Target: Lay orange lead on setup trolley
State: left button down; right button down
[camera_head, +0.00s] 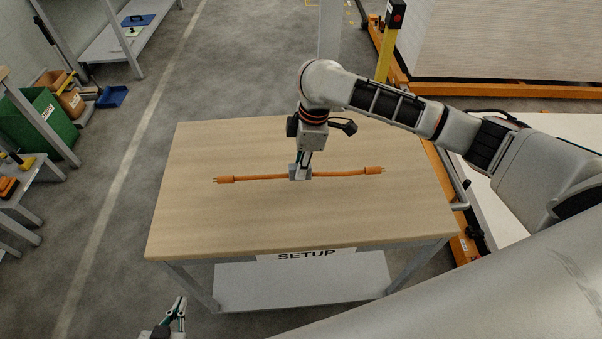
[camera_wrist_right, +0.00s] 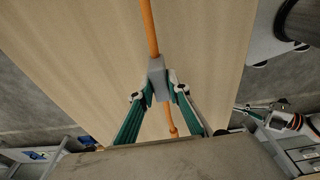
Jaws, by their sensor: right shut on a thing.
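The orange lead (camera_head: 340,173) is stretched nearly straight from left to right over the wooden top of the setup trolley (camera_head: 380,215), with a plug at each end. A grey block (camera_wrist_right: 157,79) sits at the lead's middle. My right gripper (camera_head: 301,168) is shut on this block, with a finger on each side in the right wrist view (camera_wrist_right: 160,92). The lead is at or just above the top; I cannot tell whether it touches along its length. My left gripper (camera_head: 178,308) is low at the bottom left of the head view, away from the lead; its opening is unclear.
A SETUP label (camera_head: 306,254) is on the trolley's front edge, above a lower shelf (camera_head: 300,282). The rest of the top is bare. A green bin (camera_head: 38,122) stands at the left. A yellow post (camera_head: 387,50) and orange-framed equipment stand behind and to the right.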

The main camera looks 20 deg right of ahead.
jog(key=shift+f, duration=1.75)
jog(key=shift+f, duration=0.15)
jog(key=c, duration=1.9)
grip_release()
jog(key=r, duration=0.4)
jog(key=d+r, duration=0.1)
jog(key=r, duration=0.7)
jog(key=shift+s+d+r, duration=0.1)
jog(key=shift+s+d, duration=0.15)
jog(key=shift+d, duration=0.1)
